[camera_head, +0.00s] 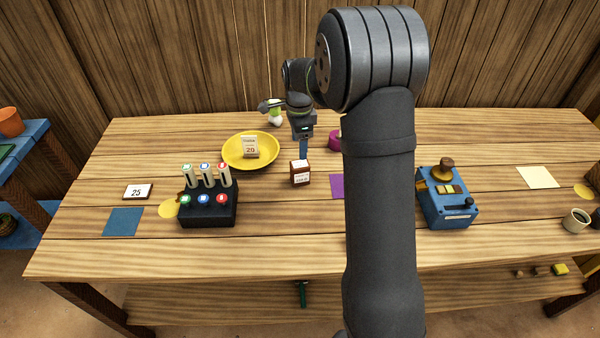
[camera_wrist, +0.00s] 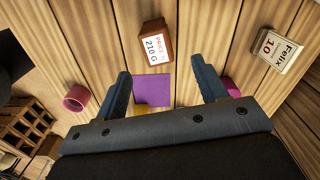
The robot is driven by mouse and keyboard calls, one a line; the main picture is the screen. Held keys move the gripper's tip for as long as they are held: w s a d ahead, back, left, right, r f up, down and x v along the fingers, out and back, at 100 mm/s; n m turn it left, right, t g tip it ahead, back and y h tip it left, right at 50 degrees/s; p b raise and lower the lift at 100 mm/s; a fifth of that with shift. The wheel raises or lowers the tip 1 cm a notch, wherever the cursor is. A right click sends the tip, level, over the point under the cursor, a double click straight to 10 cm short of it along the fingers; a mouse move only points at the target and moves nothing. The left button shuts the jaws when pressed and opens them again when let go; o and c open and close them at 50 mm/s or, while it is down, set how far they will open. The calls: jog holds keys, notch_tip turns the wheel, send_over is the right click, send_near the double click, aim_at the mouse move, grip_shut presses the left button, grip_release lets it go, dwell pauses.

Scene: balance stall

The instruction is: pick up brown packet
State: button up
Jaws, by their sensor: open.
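The brown packet (camera_head: 300,174) stands upright on the wooden table, right of the yellow dish, with a pale label on its front. In the wrist view the brown packet (camera_wrist: 168,42) shows its white label, which reads 210 G. My gripper (camera_head: 303,150) is just behind and above the packet in the head view. In the wrist view my gripper (camera_wrist: 161,68) has its two blue-grey fingers wide apart, with nothing between them. The packet lies beyond the fingertips, roughly in line with the gap, and is not touched.
A yellow dish (camera_head: 268,160) holds a cream packet (camera_head: 250,147). A black rack (camera_head: 208,214) with several capped tubes stands front left of the packet. A purple square (camera_wrist: 152,90) lies on the table. A blue device (camera_head: 447,205) stands to the right. Bare wood surrounds the packet.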

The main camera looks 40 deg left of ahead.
aim_at(300, 162)
notch_tip(300, 162, down, 7)
jog(key=shift+r, duration=0.1)
jog(key=shift+s+d+f, duration=0.1)
jog(key=shift+d+f, duration=0.05)
jog(key=shift+f, duration=1.2)
jog(key=shift+s+d+f, duration=0.1)
jog(key=shift+f, duration=1.2)
jog(key=c, duration=1.2)
jog(key=shift+r, duration=0.1)
